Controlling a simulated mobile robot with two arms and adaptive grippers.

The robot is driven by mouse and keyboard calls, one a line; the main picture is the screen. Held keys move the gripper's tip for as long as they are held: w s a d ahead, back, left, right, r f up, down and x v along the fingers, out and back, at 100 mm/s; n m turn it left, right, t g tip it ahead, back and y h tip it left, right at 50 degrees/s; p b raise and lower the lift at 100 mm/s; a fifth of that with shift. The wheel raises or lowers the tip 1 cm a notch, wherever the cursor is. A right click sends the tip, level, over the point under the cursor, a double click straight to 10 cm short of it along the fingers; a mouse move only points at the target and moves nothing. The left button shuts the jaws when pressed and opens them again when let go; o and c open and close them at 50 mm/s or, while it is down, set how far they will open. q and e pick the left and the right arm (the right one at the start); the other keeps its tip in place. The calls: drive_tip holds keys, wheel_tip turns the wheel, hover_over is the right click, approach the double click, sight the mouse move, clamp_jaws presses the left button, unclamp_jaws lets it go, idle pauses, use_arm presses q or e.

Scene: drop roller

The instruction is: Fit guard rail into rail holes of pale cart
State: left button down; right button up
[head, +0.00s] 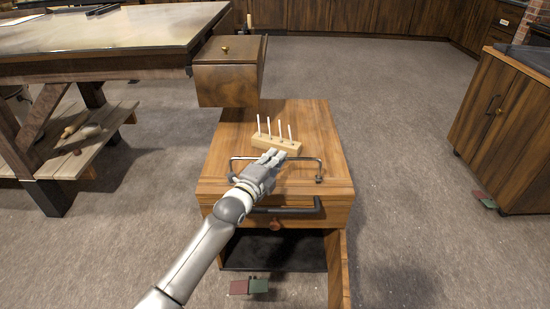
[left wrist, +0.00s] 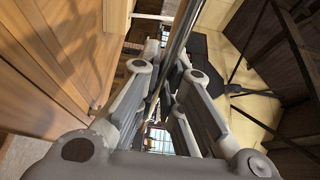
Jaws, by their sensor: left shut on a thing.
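The pale wooden cart (head: 225,138) stands in the middle of the head view. The guard rail (head: 306,158) is a thin metal bar with bent ends, at the near part of the cart's top. My left gripper (head: 272,156) is shut on the rail's middle. In the left wrist view the rail (left wrist: 183,32) runs between the fingers (left wrist: 165,80). The right bent end reaches down close to the cart top; whether either end sits in a hole, I cannot tell. The rail holes are not clearly visible. My right gripper is not in view.
A wooden block with several white sticks (head: 270,143) stands on the cart just behind the rail. A dark handle (head: 290,210) is on the cart's front, above an open compartment and door (head: 338,265). A workbench (head: 110,40) stands left, a cabinet (head: 500,120) right.

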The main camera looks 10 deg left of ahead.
use_arm(q)
drive_tip(key=shift+f+b, duration=0.3)
drive_tip(key=shift+f, duration=0.25)
drive_tip(key=c, duration=1.5)
unclamp_jaws()
drive_tip(key=v, duration=1.2)
drive_tip(key=shift+s, duration=0.1)
